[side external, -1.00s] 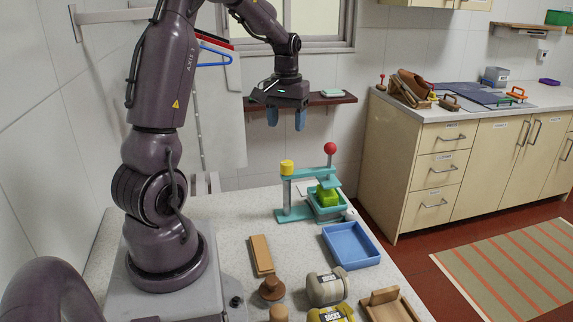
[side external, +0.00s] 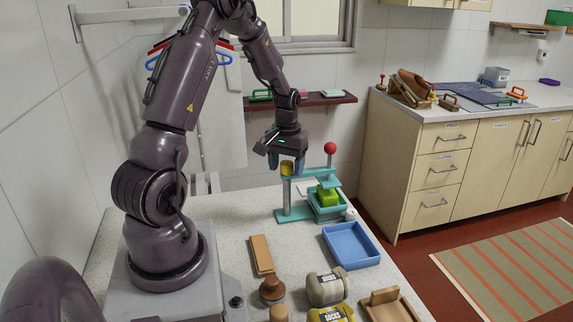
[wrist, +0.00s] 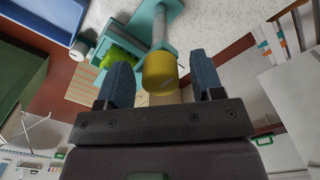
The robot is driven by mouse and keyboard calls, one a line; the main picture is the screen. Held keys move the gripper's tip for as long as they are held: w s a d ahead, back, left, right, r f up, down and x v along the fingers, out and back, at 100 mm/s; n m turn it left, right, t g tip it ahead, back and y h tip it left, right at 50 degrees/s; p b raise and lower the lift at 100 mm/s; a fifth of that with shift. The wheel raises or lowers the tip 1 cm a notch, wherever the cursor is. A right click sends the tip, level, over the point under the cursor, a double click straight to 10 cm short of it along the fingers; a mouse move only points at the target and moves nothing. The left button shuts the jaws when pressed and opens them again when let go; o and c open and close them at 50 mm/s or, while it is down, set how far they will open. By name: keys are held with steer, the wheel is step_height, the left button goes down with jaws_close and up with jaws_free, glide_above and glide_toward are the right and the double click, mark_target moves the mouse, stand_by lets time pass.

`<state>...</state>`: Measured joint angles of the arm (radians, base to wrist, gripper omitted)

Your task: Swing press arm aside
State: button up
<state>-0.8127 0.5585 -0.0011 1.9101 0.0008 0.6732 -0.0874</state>
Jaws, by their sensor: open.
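The teal press stands at the back of the worktop, with a base (side external: 296,215), a horizontal press arm (side external: 312,174) on a post, and a red ball knob (side external: 330,148) at the arm's right end. A yellow cylindrical cap (side external: 287,168) tops the post at the arm's left end. A green block (side external: 327,196) sits under the arm. My gripper (side external: 286,170) is open, with its blue fingers pointing down around the level of the yellow cap. In the wrist view the yellow cap (wrist: 160,72) lies between the two open fingers, and contact cannot be told. The red knob is hidden there.
A blue tray (side external: 351,246) lies in front of the press. A wooden block (side external: 262,255), a wooden-handled stamp (side external: 271,290), sacks (side external: 326,288) and a wooden tray (side external: 388,304) lie nearer. A wall shelf (side external: 328,99) is behind my gripper.

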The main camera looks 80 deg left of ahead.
jaws_close()
steer(key=shift+n, duration=0.3)
steer(key=n, duration=0.3)
steer(key=shift+n, duration=0.3)
steer(key=n, duration=0.4)
steer(key=shift+w+r+n, duration=0.1)
steer(key=shift+n, duration=0.2)
steer(key=n, duration=0.9)
steer(key=shift+n, duration=0.3)
jaws_free()
